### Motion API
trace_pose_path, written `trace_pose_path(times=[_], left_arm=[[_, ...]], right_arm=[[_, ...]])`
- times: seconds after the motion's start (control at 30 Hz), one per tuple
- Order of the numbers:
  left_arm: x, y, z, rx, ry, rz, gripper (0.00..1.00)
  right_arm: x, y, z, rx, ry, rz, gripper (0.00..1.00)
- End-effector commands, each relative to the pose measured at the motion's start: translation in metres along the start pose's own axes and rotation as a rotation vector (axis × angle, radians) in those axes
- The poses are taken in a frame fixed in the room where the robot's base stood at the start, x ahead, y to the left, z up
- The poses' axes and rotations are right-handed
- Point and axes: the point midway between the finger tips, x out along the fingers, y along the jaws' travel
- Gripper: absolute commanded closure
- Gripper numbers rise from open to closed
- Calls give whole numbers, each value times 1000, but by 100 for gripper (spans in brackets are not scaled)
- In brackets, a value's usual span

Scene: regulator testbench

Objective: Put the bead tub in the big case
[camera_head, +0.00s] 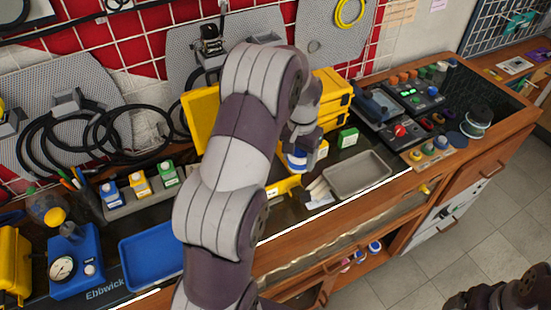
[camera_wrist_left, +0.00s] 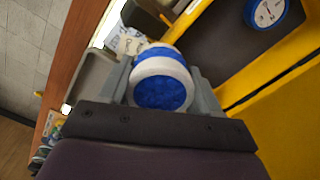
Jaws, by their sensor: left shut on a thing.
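The bead tub (camera_wrist_left: 160,82) is a small round tub, blue with white bands, held between the fingers of my left gripper (camera_wrist_left: 163,88). In the head view the tub (camera_head: 297,160) shows below my left wrist. The big case is yellow and open, with its raised lid (camera_head: 199,112) left of my arm and a yellow front edge (camera_head: 284,187) below. My arm hides most of its inside. In the left wrist view its dark floor (camera_wrist_left: 215,45) and yellow wall (camera_wrist_left: 277,75) lie right of the tub. A dark part of my right arm shows at the bottom right; its fingers are unclear.
A round gauge (camera_wrist_left: 266,10) with a blue rim lies in the case. A grey tray (camera_head: 358,174) sits to the right, a blue tray (camera_head: 150,256) to the left. Stacked yellow boxes (camera_head: 333,97) and a green-white box (camera_head: 347,138) stand behind.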

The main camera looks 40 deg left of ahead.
Motion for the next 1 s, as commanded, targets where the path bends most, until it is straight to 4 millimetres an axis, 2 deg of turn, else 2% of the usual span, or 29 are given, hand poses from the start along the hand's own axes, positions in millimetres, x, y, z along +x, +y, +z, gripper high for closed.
trace_pose_path(times=[0.3, 0.4, 0.5, 0.73, 1.0], left_arm=[[48, -85, -14, -5, -2, 1, 70], [59, -101, -18, -3, -1, 1, 70], [67, -108, -19, -1, -2, 1, 70], [103, -109, -19, 0, -1, 0, 70], [107, -108, -20, 0, 1, 0, 70]], right_arm=[[-26, 0, -3, 0, 0, 0, 13], [-29, 0, -3, 0, 0, 0, 13], [-32, 0, -4, 0, 0, 0, 13], [-44, 0, -5, 0, 0, 0, 13], [-41, 0, -5, 0, 0, 0, 13]])
